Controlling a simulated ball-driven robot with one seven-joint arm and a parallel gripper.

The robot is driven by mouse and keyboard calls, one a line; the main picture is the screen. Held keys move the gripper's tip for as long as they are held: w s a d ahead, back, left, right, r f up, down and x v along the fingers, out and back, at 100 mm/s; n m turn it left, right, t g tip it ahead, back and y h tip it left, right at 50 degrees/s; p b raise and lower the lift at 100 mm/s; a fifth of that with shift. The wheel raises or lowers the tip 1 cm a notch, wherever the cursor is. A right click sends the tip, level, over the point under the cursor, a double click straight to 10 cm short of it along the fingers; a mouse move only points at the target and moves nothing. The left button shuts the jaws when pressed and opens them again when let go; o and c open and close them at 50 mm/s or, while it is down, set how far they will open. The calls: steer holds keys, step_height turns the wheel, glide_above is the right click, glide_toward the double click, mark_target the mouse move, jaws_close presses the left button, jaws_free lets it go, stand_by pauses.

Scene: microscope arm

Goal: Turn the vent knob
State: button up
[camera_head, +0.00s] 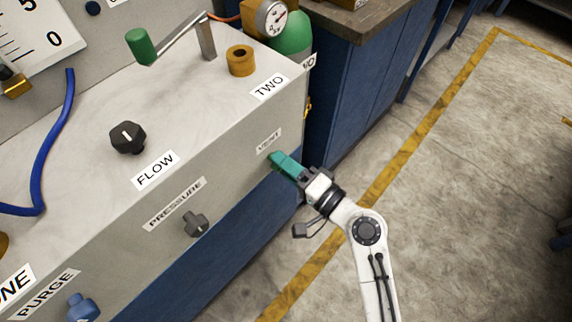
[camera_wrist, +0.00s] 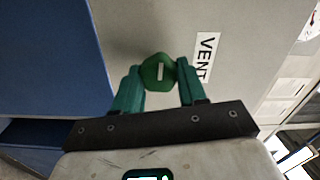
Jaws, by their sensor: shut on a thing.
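The green vent knob (camera_wrist: 159,72) sits on the grey front panel beside the VENT label (camera_wrist: 206,58), with a white line across its face. My gripper (camera_wrist: 160,80) has its two green fingers on either side of the knob and is shut on it. In the head view, my gripper (camera_head: 276,158) reaches the panel just below the VENT label (camera_head: 269,141); the fingers hide the knob there.
The black pressure knob (camera_head: 195,224) and blue purge knob (camera_head: 82,307) are on the same panel, to the left. The black flow knob (camera_head: 128,138) and a green-handled lever (camera_head: 141,46) are on top. Open floor (camera_head: 470,200) lies to the right.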

steer(key=shift+w+d, duration=0.1)
steer(key=shift+w, duration=0.05)
steer(key=o, duration=1.1)
steer(key=shift+c, duration=0.2)
steer(key=v, duration=1)
steer(key=shift+s+d, duration=0.25)
steer(key=shift+s, duration=0.1)
